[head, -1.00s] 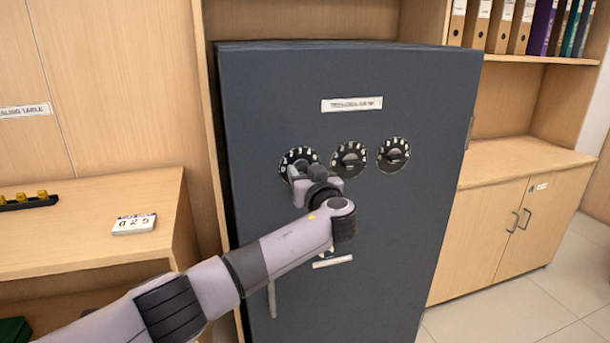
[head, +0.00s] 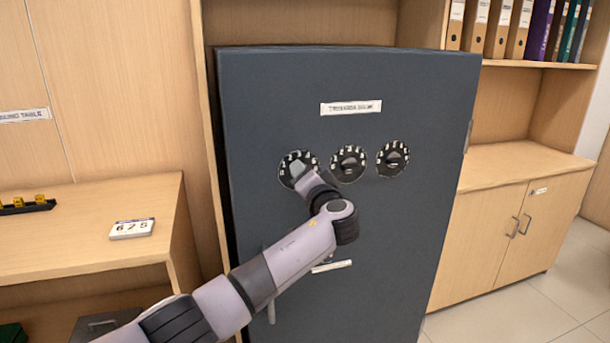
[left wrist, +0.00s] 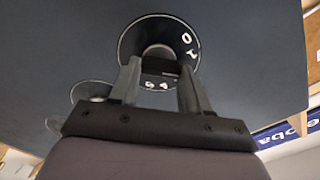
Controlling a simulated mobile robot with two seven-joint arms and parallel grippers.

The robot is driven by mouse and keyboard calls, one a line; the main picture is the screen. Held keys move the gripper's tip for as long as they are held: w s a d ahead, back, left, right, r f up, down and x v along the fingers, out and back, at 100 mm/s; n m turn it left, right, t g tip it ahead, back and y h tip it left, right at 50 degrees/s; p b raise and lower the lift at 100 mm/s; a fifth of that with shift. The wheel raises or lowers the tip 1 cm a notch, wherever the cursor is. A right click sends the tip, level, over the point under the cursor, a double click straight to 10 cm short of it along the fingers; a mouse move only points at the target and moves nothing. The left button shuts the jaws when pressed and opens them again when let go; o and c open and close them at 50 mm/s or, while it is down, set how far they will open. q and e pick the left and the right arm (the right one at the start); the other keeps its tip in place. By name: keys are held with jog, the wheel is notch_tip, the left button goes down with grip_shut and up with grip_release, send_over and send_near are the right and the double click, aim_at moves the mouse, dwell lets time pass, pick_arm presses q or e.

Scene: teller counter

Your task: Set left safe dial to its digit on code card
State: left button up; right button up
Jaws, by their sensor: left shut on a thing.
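The dark grey safe (head: 400,225) has three round black dials with white digits on its front. The left dial (head: 291,167) is partly covered by my left gripper (head: 305,181), which reaches it from below. In the left wrist view, the left gripper (left wrist: 155,76) has its two fingers closed on the knob of the left dial (left wrist: 185,28), and some digits show around its rim. My right gripper is not in view.
The middle dial (head: 348,162) and right dial (head: 392,158) are close beside the left one. A handle (head: 271,310) is low on the safe door. A wooden counter (head: 70,245) stands left, and a cabinet (head: 520,235) with binders above stands right.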

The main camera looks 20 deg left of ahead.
pick_arm(q)
jog(key=m+p, duration=0.3)
jog(key=m, duration=0.5)
jog(key=m+p, duration=0.4)
jog(key=m, duration=0.5)
jog(key=m+p, duration=0.4)
jog(key=m, duration=0.4)
jog(key=shift+f+m, duration=0.3)
jog(key=shift+f, duration=0.1)
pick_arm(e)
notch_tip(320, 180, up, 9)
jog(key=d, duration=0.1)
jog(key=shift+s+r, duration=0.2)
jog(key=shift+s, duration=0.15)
pick_arm(q)
jog(key=o, duration=1.1)
jog(key=shift+c, duration=0.2)
